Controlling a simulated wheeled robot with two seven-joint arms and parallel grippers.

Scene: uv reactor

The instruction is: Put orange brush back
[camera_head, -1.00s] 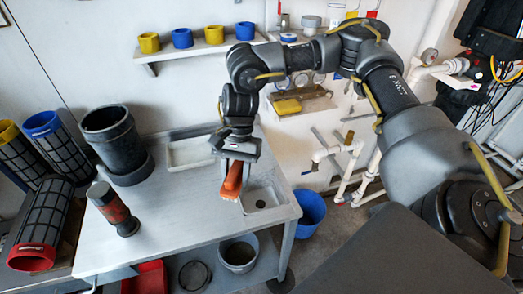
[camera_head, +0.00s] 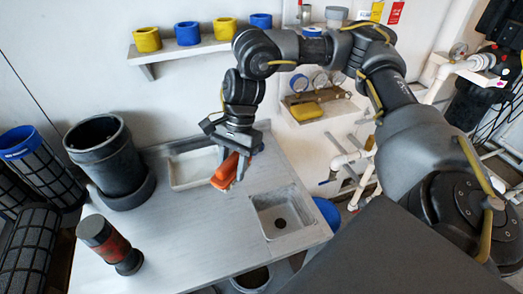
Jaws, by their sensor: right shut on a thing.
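The orange brush (camera_head: 226,171) is in my right gripper (camera_head: 233,158), which is shut on it. The gripper holds it above the metal table (camera_head: 195,230), between a pale shallow tray (camera_head: 192,168) and the small sink (camera_head: 281,212). The fingers hide part of the brush. I cannot tell how high above the table it is. My left gripper is not in view.
A black pot (camera_head: 105,155) stands at the table's left back, with a red and black cylinder (camera_head: 109,243) in front of it. Mesh cylinders (camera_head: 40,165) stand at far left. A wall shelf (camera_head: 180,52) holds yellow and blue rings. The table's front middle is clear.

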